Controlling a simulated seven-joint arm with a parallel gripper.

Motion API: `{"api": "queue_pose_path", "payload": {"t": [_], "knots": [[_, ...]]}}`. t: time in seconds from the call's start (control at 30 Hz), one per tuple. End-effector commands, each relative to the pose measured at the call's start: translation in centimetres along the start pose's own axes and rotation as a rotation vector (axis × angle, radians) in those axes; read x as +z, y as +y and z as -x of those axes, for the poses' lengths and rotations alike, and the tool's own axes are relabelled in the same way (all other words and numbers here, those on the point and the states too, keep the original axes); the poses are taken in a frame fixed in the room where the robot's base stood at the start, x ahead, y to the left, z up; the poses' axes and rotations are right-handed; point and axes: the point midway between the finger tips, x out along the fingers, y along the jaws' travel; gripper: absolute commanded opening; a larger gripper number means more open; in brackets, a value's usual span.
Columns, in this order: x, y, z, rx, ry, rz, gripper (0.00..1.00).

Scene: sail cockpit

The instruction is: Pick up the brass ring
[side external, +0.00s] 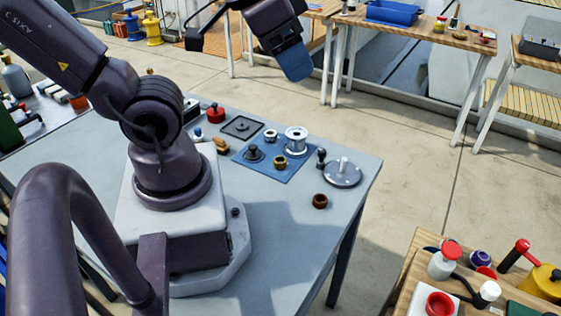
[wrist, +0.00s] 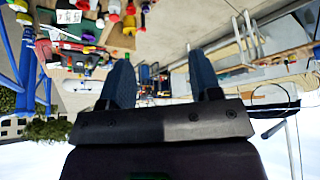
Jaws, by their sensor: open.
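A brown ring (side external: 320,201) lies off the mat, nearer the table's front right edge. My gripper (side external: 295,72) is high above and behind the table in the side view, well away from both rings. In the wrist view my gripper (wrist: 162,75) has its two blue fingers spread apart with nothing between them. The wrist view looks out over the surroundings upside down and I cannot make out the brass ring there.
On the mat are a black knobbed piece (side external: 254,153), a pale ring (side external: 270,135) and a silver spool (side external: 296,138). A grey disc with a post (side external: 342,173) stands to the right. A dark square tray (side external: 241,127) lies behind.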

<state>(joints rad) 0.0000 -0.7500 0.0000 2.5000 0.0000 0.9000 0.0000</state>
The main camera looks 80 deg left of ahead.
Motion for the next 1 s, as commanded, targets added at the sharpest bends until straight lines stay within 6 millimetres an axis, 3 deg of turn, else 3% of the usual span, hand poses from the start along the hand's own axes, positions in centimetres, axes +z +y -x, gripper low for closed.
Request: {"api": "queue_pose_path", "payload": {"t": [0.1, 0.33, 0.47, 0.63, 0.73, 0.87, 1.0], "knots": [[0.0, 0.0, 0.0, 0.000, 0.000, 0.000, 0.63], [0.0, 0.0, 0.0, -0.001, 0.000, 0.001, 0.63], [0.2, -1.2, -0.8, -0.028, -0.039, 0.052, 0.63], [1.1, -4.8, -4.4, -0.098, -0.226, 0.186, 0.63], [1.9, -7.6, -7.1, -0.110, -0.340, 0.159, 0.63], [3.4, -11.1, -10.6, -0.054, -0.463, -0.007, 0.63], [5.8, -14.4, -14.3, 0.078, -0.538, -0.290, 0.63]]}}
